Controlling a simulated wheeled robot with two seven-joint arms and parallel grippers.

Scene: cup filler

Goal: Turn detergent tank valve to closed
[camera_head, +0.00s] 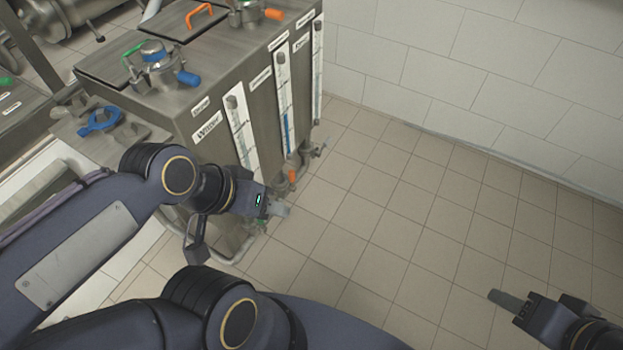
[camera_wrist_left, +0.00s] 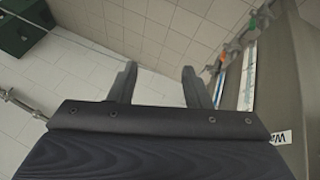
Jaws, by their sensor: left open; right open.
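A steel tank unit (camera_head: 180,110) with several labelled level gauges stands at the upper left. Low on its front, a valve with an orange handle (camera_head: 292,175) is near the floor, and a grey valve fitting (camera_head: 321,149) is further back. The labels are too small to tell which valve is the detergent one. My left gripper (camera_head: 278,209) is open and empty, just in front of the orange-handled valve and apart from it. The left wrist view shows an orange handle (camera_wrist_left: 222,57) and a green handle (camera_wrist_left: 252,23), right of the open fingers (camera_wrist_left: 158,76). My right gripper (camera_head: 503,299) is open, far right.
Blue-handled fittings (camera_head: 188,78) and an orange lid handle (camera_head: 199,14) are on the tank top. A pipe (camera_head: 235,258) runs along the tank's base. The tiled floor (camera_head: 410,230) is clear up to the white wall (camera_head: 470,70). A dark green box (camera_wrist_left: 20,30) shows in the left wrist view.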

